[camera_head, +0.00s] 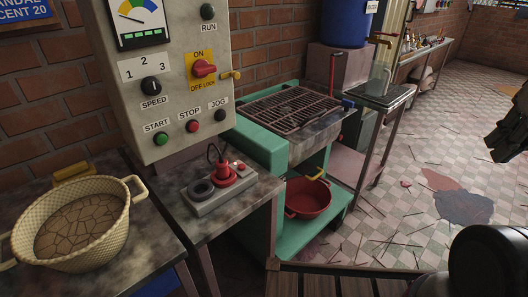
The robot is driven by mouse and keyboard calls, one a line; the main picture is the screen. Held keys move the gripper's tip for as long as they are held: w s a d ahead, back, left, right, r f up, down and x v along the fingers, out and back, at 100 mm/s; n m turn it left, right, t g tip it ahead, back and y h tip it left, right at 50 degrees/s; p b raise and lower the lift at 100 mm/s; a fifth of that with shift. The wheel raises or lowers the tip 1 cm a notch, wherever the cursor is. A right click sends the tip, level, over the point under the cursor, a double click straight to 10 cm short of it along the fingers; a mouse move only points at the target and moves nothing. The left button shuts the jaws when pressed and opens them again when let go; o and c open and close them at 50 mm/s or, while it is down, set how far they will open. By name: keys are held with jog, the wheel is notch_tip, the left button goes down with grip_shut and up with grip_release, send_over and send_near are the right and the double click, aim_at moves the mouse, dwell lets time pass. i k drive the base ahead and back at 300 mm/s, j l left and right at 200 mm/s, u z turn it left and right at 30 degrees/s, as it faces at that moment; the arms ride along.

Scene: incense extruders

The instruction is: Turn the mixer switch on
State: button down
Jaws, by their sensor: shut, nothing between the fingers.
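A grey control panel (157,40) stands at the left, above a dark worktop. On it is a red rotary switch (204,69) on a yellow plate marked ON and OFF LOCK; its exact setting is hard to read. No label reading "mixer" shows. Below and left are a black SPEED knob (151,87), a green START button (161,139), a red STOP button (192,126) and a black JOG button (220,115). My gripper (509,128) is a dark shape at the right edge, partly cut off, shut and empty, well away from the panel.
A woven basket (88,222) stands on the left worktop. A grey socket box with a red plug (225,177) lies below the panel. A green machine (262,142) with a metal grate and a red basin (308,198) stands to the right. The tiled floor at right has scattered sticks.

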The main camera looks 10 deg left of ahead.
aim_at(201, 68)
jog(key=u, duration=1.4)
